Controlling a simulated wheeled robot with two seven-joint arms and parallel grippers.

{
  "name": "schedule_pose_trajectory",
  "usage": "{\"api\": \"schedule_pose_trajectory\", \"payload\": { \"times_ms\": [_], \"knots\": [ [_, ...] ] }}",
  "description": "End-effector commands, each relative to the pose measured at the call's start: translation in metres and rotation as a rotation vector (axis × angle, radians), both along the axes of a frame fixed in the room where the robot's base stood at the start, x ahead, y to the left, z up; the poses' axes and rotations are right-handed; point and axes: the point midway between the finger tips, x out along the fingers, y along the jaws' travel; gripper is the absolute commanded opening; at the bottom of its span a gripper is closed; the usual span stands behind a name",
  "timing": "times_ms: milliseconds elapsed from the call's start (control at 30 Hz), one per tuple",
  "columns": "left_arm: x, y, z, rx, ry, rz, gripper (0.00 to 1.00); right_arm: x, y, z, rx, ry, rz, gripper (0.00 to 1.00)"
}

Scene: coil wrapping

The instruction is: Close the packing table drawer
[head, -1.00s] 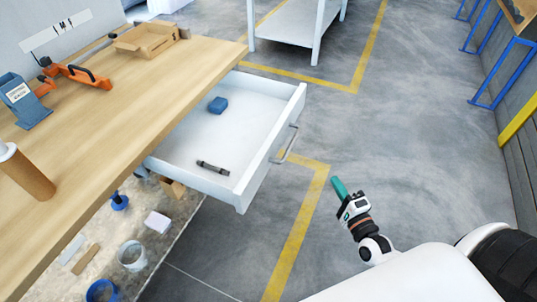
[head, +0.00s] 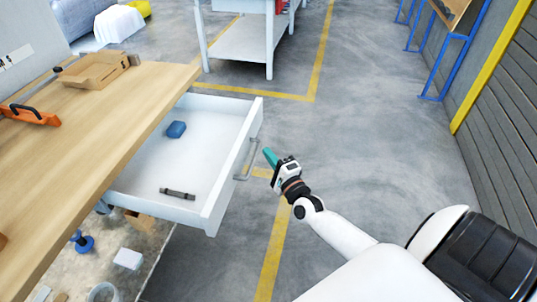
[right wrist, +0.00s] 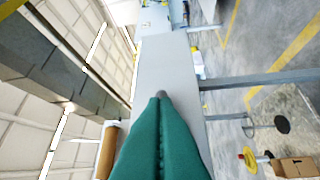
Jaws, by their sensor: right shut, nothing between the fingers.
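The white drawer (head: 213,222) of the wooden-topped packing table (head: 95,140) stands pulled out in the head view. Its grey bar handle (head: 247,160) is on the front panel. My right gripper (head: 268,155), with green fingers, is shut and empty just right of the handle, close to the front panel; I cannot tell whether it touches. In the right wrist view the shut fingers (right wrist: 160,100) point along a pale grey surface (right wrist: 165,65). A blue block (head: 176,129) and a dark grey bar-shaped item (head: 177,193) lie in the drawer. My left gripper is not in view.
A white shelf table (head: 245,42) stands behind. Blue-legged racking (head: 442,65) lines the right wall. The floor right of the drawer is open.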

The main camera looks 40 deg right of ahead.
Motion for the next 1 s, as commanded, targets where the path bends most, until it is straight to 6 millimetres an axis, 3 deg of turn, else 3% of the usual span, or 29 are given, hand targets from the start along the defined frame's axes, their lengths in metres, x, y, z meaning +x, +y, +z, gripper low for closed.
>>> {"api": "schedule_pose_trajectory", "payload": {
  "times_ms": [633, 1000],
  "knots": [
    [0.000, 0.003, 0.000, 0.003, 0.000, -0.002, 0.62, 0.011, 0.010, 0.001, 0.002, -0.003, 0.000, 0.00],
    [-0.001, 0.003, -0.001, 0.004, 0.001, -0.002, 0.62, 0.058, 0.061, 0.002, 0.006, -0.003, 0.002, 0.00]
  ]
}}
